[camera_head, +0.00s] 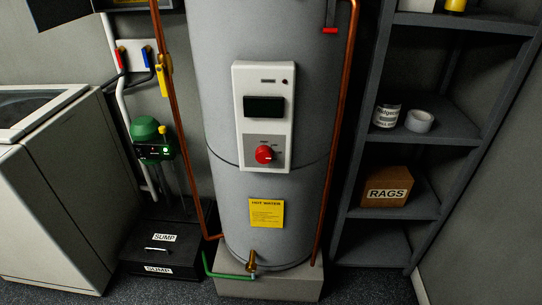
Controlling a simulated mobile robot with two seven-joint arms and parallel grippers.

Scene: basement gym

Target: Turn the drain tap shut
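The drain tap (252,261) is a small brass fitting low on the front of the grey hot water cylinder (220,150), just above its plinth. A green hose (222,274) runs from near the tap to the left. The tap's handle is too small to tell how it is turned. Neither of my grippers is in view.
The cylinder stands on a pale plinth (270,288), with copper pipes (178,120) at both sides. A black sump box (160,255) and white appliance (60,190) are left. A dark shelf unit (375,215) stands right. The floor in front shows no obstacles.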

